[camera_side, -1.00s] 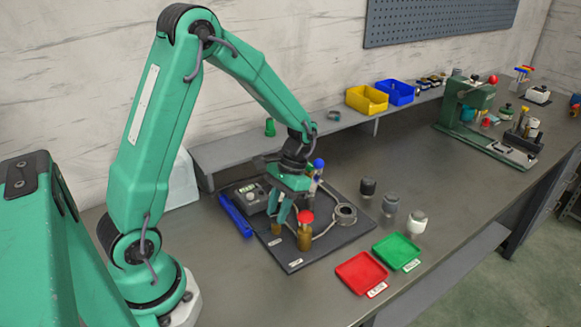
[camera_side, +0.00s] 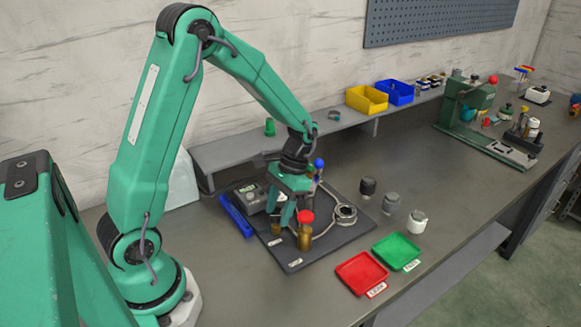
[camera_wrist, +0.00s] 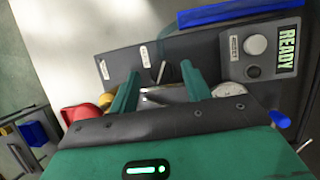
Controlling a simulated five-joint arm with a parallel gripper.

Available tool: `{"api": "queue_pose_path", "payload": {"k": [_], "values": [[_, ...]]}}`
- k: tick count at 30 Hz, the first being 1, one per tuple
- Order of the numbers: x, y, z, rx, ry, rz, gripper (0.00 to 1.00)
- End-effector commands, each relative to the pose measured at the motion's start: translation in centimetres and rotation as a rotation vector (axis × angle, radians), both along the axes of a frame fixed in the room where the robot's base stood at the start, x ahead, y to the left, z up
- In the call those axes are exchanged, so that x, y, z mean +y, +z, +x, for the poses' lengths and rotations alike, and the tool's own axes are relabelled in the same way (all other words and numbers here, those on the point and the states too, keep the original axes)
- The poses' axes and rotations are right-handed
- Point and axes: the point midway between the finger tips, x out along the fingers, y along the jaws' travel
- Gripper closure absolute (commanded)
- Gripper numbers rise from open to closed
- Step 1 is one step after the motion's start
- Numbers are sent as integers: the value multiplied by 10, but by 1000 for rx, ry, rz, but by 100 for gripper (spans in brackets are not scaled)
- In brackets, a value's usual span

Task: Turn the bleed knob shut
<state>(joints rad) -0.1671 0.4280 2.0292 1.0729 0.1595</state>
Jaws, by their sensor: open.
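My gripper (camera_side: 284,222) is low over the dark fixture board (camera_side: 330,243). In the wrist view its two green fingers (camera_wrist: 160,74) stand apart, with a small thin upright part between them and no clear contact. A red-capped brass post (camera_side: 305,232) stands just right of the fingers in the side view. A blue-capped post (camera_side: 319,165) is behind the gripper. A grey box (camera_side: 249,194) has a round pale knob (camera_wrist: 255,44) beside a green READY display (camera_wrist: 287,50). I cannot tell which part is the bleed knob; the gripper body hides some of the board.
A ring-shaped part (camera_side: 345,213) with a hose lies on the board's right side. Red (camera_side: 361,272) and green (camera_side: 397,251) trays sit in front. Several short cylinders (camera_side: 392,203) stand to the right. A blue bar (camera_side: 236,217) lies left. A raised shelf (camera_side: 240,150) runs behind.

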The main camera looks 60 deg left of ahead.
Motion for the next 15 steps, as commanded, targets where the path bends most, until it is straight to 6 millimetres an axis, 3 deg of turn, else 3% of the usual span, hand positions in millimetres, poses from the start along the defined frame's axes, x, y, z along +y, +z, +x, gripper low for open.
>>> {"api": "queue_pose_path", "payload": {"k": [8, 15], "values": [[2, 19, 9, -4, 0, 1, 52], [3, 49, 20, -4, -1, 1, 52]]}}
